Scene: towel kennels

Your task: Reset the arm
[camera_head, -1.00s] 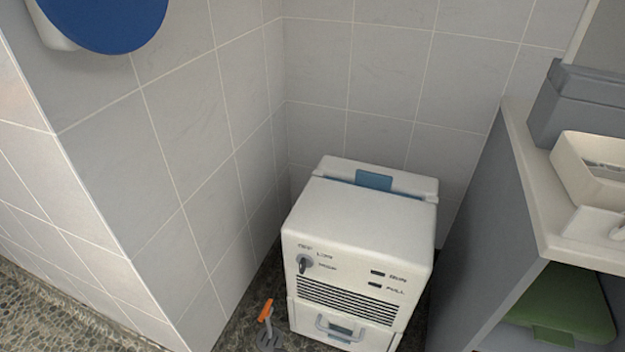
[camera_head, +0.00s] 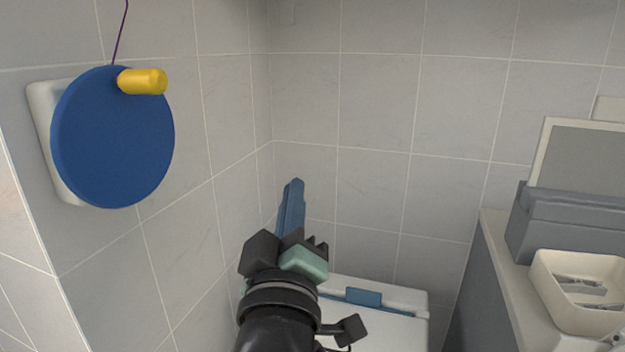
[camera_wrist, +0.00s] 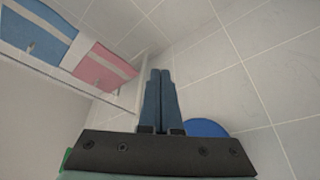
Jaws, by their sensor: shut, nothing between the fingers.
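My gripper (camera_head: 292,200) has come into the head view at lower centre, pointing up in front of the tiled corner. Its blue fingers are together with nothing between them. In the wrist view my gripper (camera_wrist: 160,75) also shows its two fingers side by side and empty. It appears in front of the white machine (camera_head: 390,305), whose lower part is out of frame. It touches nothing that I can see.
A blue disc (camera_head: 110,150) with a yellow handle (camera_head: 142,81) is on the left wall. At right, a counter (camera_head: 497,255) holds a cream tray (camera_head: 545,290) and a grey box (camera_head: 570,225). The wrist view shows blue (camera_wrist: 38,30) and pink (camera_wrist: 103,68) items.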

